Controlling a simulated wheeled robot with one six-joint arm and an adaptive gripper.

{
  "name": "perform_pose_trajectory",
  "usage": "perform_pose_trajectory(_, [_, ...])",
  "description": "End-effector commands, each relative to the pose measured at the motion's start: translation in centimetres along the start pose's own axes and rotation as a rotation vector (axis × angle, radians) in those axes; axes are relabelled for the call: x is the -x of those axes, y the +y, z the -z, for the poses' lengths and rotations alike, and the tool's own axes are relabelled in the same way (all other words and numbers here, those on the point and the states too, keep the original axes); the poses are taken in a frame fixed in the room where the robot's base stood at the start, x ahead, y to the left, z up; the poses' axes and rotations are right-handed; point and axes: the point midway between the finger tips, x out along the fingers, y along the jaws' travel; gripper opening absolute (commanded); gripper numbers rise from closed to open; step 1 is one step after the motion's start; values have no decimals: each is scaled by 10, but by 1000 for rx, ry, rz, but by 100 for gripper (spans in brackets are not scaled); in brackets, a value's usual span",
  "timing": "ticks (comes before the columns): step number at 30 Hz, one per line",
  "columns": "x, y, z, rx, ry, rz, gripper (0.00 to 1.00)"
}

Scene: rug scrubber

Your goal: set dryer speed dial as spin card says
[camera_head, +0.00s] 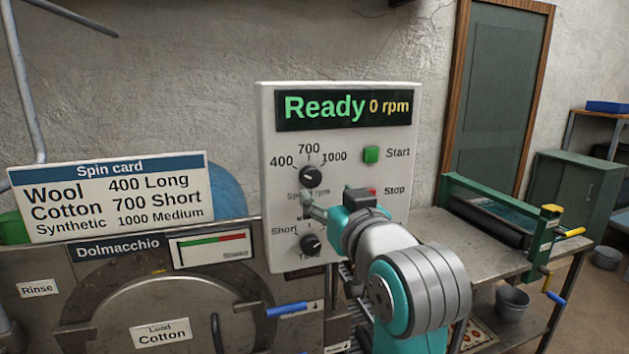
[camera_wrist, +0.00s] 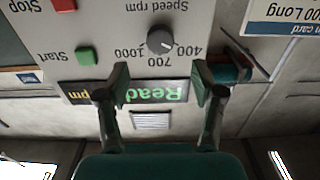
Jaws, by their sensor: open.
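The spin card (camera_head: 108,196) at left reads Wool 400 Long, Cotton 700 Short, Synthetic 1000 Medium. The load label (camera_head: 161,333) reads Cotton. The dryer panel (camera_head: 408,215) shows Ready 0 rpm on its display (camera_head: 347,108). The black speed dial (camera_head: 311,177) has 400, 700 and 1000 around it. It also shows upside down in the wrist view (camera_wrist: 160,41); its pointer is too small to read surely. My gripper (camera_head: 314,206) is open and empty, just below the speed dial in the head view. In the wrist view the dial lies beyond the fingertips (camera_wrist: 163,82).
A green Start button (camera_head: 371,154) and a red Stop button (camera_head: 371,191) sit right of the dial. The time dial (camera_head: 313,244) is below, its labels partly hidden by my arm. A metal table (camera_head: 440,231) with a green roller machine (camera_head: 497,220) stands at right.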

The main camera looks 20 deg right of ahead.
Motion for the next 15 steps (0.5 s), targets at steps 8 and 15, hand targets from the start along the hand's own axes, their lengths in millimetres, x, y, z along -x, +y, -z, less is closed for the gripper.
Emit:
perform_pose_trajectory(8, [-50, 0, -1, 0, -3, 0, 68])
perform_pose_trajectory(15, [-82, 0, 0, 0, -1, 0, 68])
